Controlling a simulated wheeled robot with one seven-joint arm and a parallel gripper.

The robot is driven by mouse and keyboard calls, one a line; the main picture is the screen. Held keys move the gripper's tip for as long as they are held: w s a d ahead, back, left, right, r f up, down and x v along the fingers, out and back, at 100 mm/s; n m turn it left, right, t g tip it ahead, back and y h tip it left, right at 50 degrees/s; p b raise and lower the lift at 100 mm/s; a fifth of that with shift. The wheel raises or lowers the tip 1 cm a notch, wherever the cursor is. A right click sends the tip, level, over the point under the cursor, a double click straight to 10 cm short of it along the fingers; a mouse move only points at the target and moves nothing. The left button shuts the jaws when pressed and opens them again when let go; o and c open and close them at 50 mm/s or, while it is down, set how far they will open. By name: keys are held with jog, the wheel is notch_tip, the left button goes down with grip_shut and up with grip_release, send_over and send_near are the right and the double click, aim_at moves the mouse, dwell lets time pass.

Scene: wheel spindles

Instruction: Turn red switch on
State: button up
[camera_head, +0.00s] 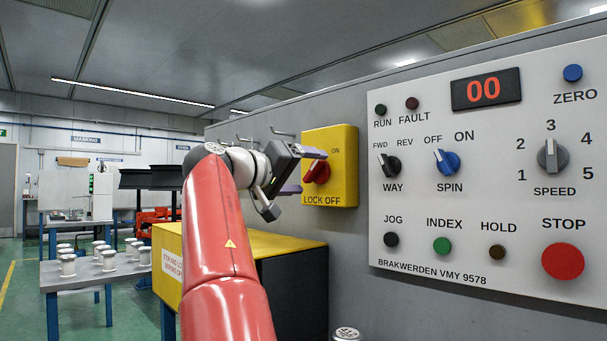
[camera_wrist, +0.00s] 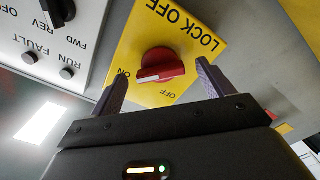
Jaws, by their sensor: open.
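The red switch (camera_head: 317,171) is a rotary knob on a yellow plate (camera_head: 345,190) marked LOCK OFF, fixed to the grey wall. In the wrist view the red switch (camera_wrist: 168,64) sits ahead of my fingers, its handle lying roughly across the picture. A white mark shows at its left end, on the side of the ON label; I cannot tell its exact setting. My gripper (camera_head: 301,171) is open in front of the plate. In the wrist view its two fingers (camera_wrist: 160,86) stand apart, on either side of the knob's line, holding nothing. Contact with the knob is not visible.
A white control panel (camera_head: 470,207) with knobs and buttons is right of the yellow plate. A yellow-topped cabinet (camera_head: 280,245) stands below the plate. Hooks (camera_head: 283,131) stick out of the wall to the upper left. A table (camera_head: 95,277) with several metal parts is at left.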

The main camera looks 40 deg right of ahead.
jog(key=a+b, duration=0.1)
jog(key=a, duration=0.6)
jog(key=shift+s+a, duration=0.3)
jog(key=shift+a, duration=0.05)
